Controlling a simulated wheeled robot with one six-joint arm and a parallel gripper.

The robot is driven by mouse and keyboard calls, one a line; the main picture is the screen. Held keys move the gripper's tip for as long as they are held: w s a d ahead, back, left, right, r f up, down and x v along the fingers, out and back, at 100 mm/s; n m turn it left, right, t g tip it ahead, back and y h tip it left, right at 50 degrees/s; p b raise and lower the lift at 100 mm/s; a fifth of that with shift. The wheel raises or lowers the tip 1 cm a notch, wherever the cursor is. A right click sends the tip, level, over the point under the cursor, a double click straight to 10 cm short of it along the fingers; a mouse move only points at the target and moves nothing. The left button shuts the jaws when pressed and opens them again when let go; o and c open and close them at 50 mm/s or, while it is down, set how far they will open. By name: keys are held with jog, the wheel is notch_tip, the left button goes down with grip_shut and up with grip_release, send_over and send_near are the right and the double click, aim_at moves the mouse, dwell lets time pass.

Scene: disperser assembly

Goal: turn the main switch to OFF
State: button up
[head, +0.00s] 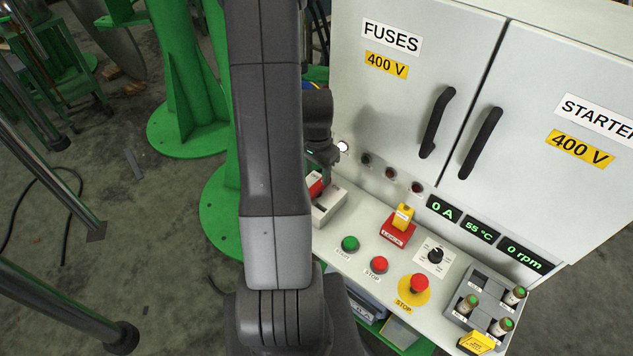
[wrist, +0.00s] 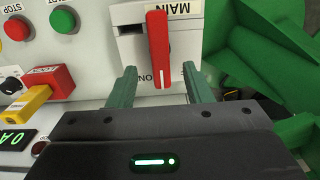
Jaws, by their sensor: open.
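The main switch (head: 328,208) is a pale box with a red handle (head: 316,188) at the left end of the sloped panel. In the wrist view the red handle (wrist: 158,45) points towards the gripper, its white-marked end beside the partly covered ON lettering (wrist: 145,79). The MAIN label (wrist: 170,8) is upside down there. My gripper (wrist: 160,72) is open, with one green finger on each side of the handle's end and gaps to both. In the head view my gripper (head: 323,160) is over the switch, partly hidden by my arm.
Right of the switch are a green START button (head: 350,243), red STOP button (head: 380,264), yellow-and-red lock (head: 400,220), black knob (head: 435,256) and emergency stop (head: 419,284). Cabinet doors (head: 410,110) with handles rise behind. A fuse tray (head: 480,300) is at the right.

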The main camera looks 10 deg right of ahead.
aim_at(317, 186)
jog(key=shift+f, duration=2.55)
jog(key=c, duration=1)
